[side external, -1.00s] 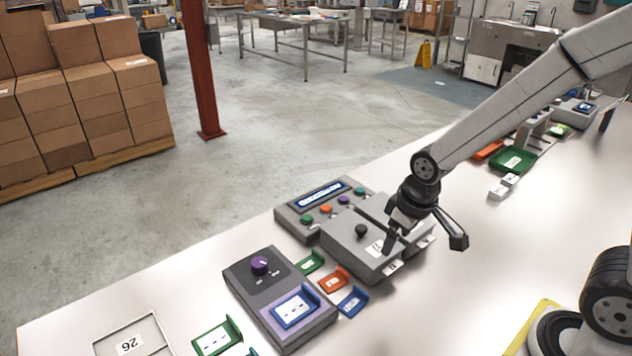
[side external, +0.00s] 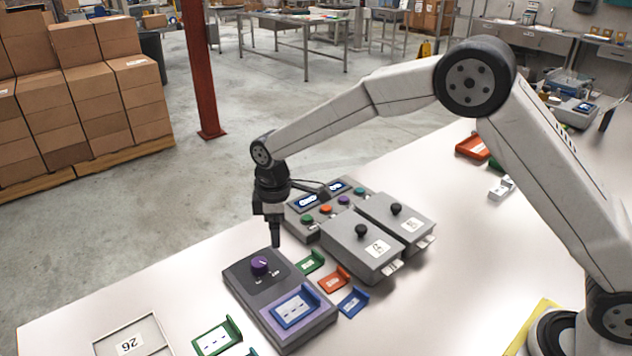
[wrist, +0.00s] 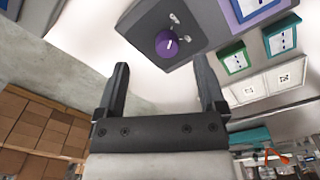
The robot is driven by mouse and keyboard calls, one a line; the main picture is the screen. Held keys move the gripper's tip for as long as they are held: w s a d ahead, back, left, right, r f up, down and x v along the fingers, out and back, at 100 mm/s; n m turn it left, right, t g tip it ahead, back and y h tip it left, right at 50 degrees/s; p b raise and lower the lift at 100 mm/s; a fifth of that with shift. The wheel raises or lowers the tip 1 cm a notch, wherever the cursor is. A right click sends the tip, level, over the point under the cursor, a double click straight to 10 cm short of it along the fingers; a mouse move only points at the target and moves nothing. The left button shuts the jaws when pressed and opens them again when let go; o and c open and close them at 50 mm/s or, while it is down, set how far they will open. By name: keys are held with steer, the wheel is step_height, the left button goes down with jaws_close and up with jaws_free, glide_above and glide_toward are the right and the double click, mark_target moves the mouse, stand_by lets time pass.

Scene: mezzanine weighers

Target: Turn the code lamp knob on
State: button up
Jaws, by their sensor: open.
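The code lamp box (side external: 236,277) is a dark grey and lilac unit on the white table. Its purple knob (side external: 260,265) stands on the dark part, with small marks beside it. In the wrist view the knob (wrist: 167,44) shows a white pointer line and lies ahead of the fingertips. A blue-framed card (side external: 296,308) with dashes sits on the lilac part. My gripper (side external: 276,244) points down just behind and right of the knob, above it and apart from it. In the wrist view my gripper (wrist: 161,72) has two spread fingers with nothing between them.
Behind the knob box stand a grey unit with coloured buttons (side external: 328,207) and two lidded boxes with black knobs (side external: 362,230). Small green (side external: 311,262), orange (side external: 335,278) and blue (side external: 353,302) card holders lie close on the right.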

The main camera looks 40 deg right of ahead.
mark_target(259, 261)
steer(key=shift+w+a+f+n, duration=0.25)
steer(key=shift+w+a+n, duration=0.1)
steer(key=shift+a, duration=0.3)
steer(key=shift+w+a+f+n, duration=0.2)
steer(key=shift+w+a+n, duration=0.15)
steer(key=shift+a, duration=0.3)
steer(key=shift+w+a+f+n, duration=0.25)
steer(key=shift+a+n, duration=0.15)
steer(key=shift+a, duration=0.25)
steer(key=shift+f, duration=0.2)
steer(key=shift+f, duration=3.75)
jaws_close()
